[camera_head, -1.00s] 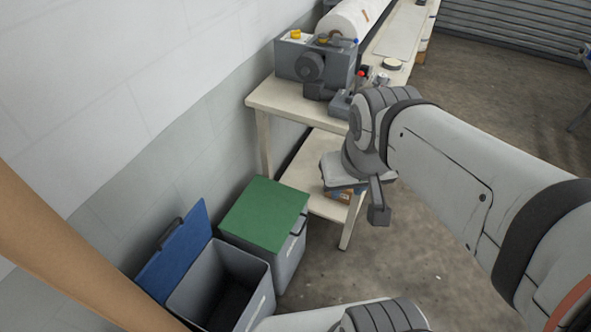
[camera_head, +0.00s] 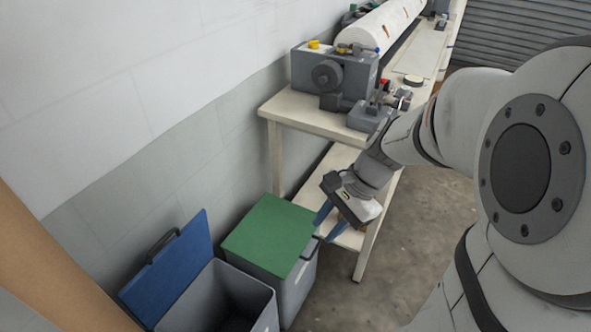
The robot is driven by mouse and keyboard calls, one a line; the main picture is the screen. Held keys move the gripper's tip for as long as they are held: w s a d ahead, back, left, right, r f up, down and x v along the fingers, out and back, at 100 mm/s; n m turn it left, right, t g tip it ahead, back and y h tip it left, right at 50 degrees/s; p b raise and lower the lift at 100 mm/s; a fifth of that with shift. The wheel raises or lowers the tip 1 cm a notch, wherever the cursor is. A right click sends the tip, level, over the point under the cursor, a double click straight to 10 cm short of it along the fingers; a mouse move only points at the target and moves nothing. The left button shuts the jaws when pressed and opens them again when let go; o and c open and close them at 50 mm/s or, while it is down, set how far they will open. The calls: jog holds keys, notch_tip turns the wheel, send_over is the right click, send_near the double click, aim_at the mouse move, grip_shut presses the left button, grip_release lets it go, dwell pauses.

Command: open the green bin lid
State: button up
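The green bin lid (camera_head: 268,232) lies flat and closed on top of a grey bin (camera_head: 291,294), which stands on the floor by the wall. A dark handle shows at the lid's right front edge, partly behind my gripper. My gripper (camera_head: 326,228) is just right of the lid, pointing down and left, with two blue fingers spread apart and nothing seen between them. The fingertips are close to the lid's right edge; I cannot tell whether they touch it.
A grey bin (camera_head: 196,301) with its blue lid (camera_head: 172,262) raised stands in front, to the left. The press table (camera_head: 300,115) with a lower shelf (camera_head: 337,163) is behind and right. A tan post fills the lower left corner. Open floor lies to the right.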

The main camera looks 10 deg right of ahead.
jog(key=w+f+m+y+b, duration=0.25)
jog(key=f+m+b, duration=0.2)
jog(key=f, duration=0.35)
jog(key=w+f+m+y+b, duration=0.2)
jog(key=w+f+m+b, duration=0.25)
jog(key=f, duration=0.35)
jog(key=m+t+y+b, duration=0.3)
jog(key=m+t+b, duration=0.9)
jog(key=m, duration=1)
send_near(315, 249)
jog(key=w+a+g+b, duration=0.1)
jog(key=w+g+b, duration=0.1)
jog(key=w, duration=0.1)
jog(key=b+x, duration=0.1)
jog(key=x, duration=0.2)
jog(key=b+x, duration=0.1)
jog(key=x, duration=0.3)
jog(key=shift+a, duration=0.4)
jog(key=shift+s, duration=0.1)
jog(key=shift+c, duration=0.6)
grip_shut()
